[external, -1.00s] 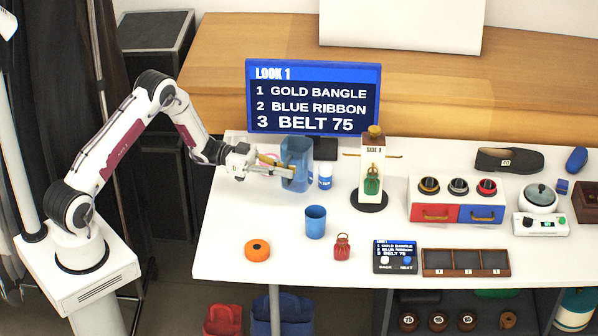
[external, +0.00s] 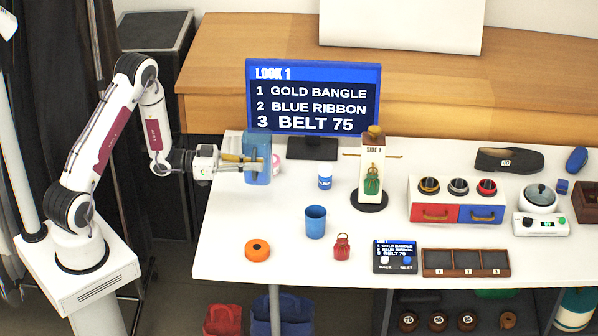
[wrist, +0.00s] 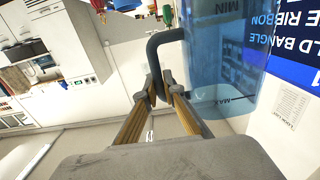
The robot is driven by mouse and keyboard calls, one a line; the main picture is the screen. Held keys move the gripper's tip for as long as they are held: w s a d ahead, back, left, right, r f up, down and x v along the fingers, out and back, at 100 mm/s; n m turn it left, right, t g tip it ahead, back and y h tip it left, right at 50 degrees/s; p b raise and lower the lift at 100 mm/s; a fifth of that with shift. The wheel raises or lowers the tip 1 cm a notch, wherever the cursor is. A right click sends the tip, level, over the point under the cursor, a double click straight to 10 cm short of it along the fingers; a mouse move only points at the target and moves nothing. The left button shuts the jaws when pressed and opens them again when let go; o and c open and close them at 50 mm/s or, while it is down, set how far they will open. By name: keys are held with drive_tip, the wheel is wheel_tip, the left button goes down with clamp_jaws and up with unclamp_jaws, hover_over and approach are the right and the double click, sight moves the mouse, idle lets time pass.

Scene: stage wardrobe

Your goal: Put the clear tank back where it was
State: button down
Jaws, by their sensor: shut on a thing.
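The clear tank (external: 258,150) is a tall, blue-tinted see-through vessel, held upright at the back left of the white table. In the wrist view the tank (wrist: 225,60) shows MIN and MAX marks and a dark handle (wrist: 165,38). My gripper (external: 250,164) is at the tank's left side, with its yellowish fingers shut on the handle. In the wrist view the fingertips (wrist: 160,92) close around the end of the handle. I cannot tell for sure whether the tank's base is clear of the table.
A pinkish object (external: 279,148) shows partly behind the tank. The screen (external: 313,97) stands behind it. The front-left tabletop around the orange roll (external: 257,250) is mostly clear.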

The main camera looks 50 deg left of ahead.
drive_tip(key=shift+s+a+r, duration=0.1)
drive_tip(key=shift+s, duration=0.25)
idle(0.3)
drive_tip(key=shift+f, duration=2.9)
drive_tip(key=shift+f, duration=2.2)
drive_tip(key=c, duration=2.2)
unclamp_jaws()
drive_tip(key=shift+o, duration=0.2)
